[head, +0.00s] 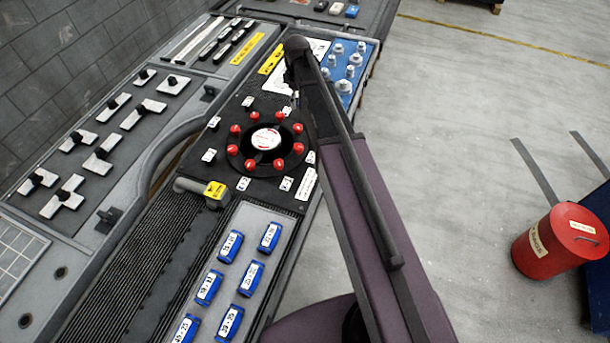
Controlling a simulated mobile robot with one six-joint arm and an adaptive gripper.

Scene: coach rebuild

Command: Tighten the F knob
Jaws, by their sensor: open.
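Several red knobs (250,164) form a ring around a white and red centre label (266,139) on a round black dial plate (240,140) in the head view. My dark and purple arm (385,235) reaches up from the bottom right, passing just right of the ring and covering part of the board there. I cannot make out my gripper's fingers in this view.
Blue labelled blocks (209,288) fill a grey tray in front of the dial. A yellow-tagged grey cylinder (191,186) lies to its left. A blue panel with metal fittings (349,71) is behind. A red drum (560,243) stands right; grey floor (470,130) between is mostly clear.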

